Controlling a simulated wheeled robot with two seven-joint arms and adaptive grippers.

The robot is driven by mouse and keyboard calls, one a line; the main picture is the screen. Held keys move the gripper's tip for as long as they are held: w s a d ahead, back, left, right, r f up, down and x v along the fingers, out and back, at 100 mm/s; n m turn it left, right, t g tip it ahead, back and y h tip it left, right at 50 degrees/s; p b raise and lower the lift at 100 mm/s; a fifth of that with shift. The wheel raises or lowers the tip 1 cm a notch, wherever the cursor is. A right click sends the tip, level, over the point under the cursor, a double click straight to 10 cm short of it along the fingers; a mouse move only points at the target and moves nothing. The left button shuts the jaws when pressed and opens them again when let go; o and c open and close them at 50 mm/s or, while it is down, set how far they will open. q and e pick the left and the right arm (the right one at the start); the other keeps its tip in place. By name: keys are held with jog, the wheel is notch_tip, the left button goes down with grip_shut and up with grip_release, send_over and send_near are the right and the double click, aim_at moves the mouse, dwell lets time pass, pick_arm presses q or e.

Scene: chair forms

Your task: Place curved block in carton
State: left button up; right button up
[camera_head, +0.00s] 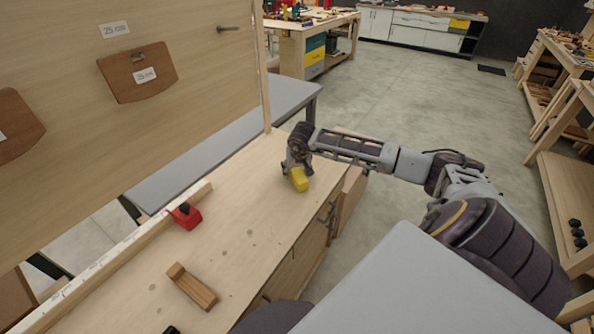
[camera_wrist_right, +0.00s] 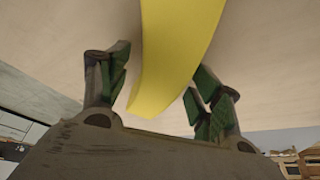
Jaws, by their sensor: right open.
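A yellow curved block (camera_head: 300,179) is at the far right end of the wooden workbench. My right gripper (camera_head: 294,164) is directly at it, reaching in from the right. In the right wrist view, the yellow block (camera_wrist_right: 176,45) extends between the two green-padded fingers of the open right gripper (camera_wrist_right: 163,88). A gap shows beside the left finger; contact at the right finger is unclear. I cannot clearly make out a carton. My left gripper is not in view.
The workbench (camera_head: 228,250) holds a red-and-black tool (camera_head: 185,215) and a wooden block (camera_head: 191,287). An upright panel (camera_head: 200,70) with hanging wooden plates stands behind it. The bench top between these and the yellow block is clear.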

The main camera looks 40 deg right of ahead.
aim_at(296, 169)
jog(key=shift+c, duration=0.4)
jog(key=c, duration=1.1)
jog(key=shift+r, duration=0.2)
jog(key=shift+c, duration=0.2)
jog(key=shift+r, duration=0.6)
notch_tip(296, 169, up, 7)
jog(key=shift+f+b, duration=0.1)
jog(key=shift+b, duration=0.45)
jog(key=shift+r, duration=0.65)
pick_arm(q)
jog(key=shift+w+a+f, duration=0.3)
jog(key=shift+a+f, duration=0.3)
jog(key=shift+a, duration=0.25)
pick_arm(e)
jog(key=shift+r, duration=0.2)
